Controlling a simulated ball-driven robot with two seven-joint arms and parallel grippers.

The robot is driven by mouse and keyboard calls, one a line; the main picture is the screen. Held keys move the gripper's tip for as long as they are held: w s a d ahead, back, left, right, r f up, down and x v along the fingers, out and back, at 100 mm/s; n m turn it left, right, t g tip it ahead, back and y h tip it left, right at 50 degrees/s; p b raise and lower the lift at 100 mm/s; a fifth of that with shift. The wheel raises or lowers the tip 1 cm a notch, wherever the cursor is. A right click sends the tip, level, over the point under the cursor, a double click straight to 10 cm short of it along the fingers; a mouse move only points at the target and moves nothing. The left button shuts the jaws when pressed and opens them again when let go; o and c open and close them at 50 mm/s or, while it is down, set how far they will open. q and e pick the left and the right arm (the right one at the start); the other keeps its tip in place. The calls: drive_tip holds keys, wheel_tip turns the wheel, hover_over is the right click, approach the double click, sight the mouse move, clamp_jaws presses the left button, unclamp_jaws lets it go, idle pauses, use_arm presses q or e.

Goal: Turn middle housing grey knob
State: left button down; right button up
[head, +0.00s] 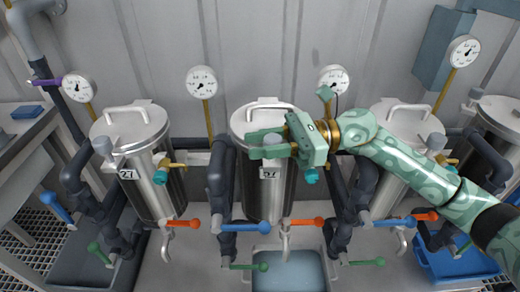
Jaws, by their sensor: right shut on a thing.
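The middle housing (262,200) is an upright steel vessel with a flat lid, a bar handle and a small number label. Its grey knob (273,140) shows partly between the fingers of my right gripper (264,144). The gripper reaches in from the right, across the front of the lid, and is shut on the knob. The fingers and the green gripper body hide much of the knob and the lid's right side. My left gripper is not in view.
Similar housings stand to the left (150,185) and right (395,180). Pressure gauges (202,82) stand behind on thin stems. Dark pipes with orange (306,222), blue (246,226) and green (247,267) lever handles crowd the front. A water-filled basin (290,275) lies below the middle housing.

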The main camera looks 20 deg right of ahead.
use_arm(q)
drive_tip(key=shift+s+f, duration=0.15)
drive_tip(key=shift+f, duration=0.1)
use_arm(e)
drive_tip(key=o, duration=1)
drive_tip(key=shift+c, duration=0.2)
drive_tip(key=shift+r, duration=0.1)
use_arm(q)
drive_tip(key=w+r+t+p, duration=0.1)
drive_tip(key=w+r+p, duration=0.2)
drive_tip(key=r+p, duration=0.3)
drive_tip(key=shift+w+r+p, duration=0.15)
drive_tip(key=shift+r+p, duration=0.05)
drive_tip(key=shift+p, duration=0.3)
use_arm(e)
drive_tip(key=s+a+r, duration=0.3)
drive_tip(key=s+r, duration=1)
drive_tip(key=shift+s+a, duration=0.2)
drive_tip(key=shift+s, duration=0.1)
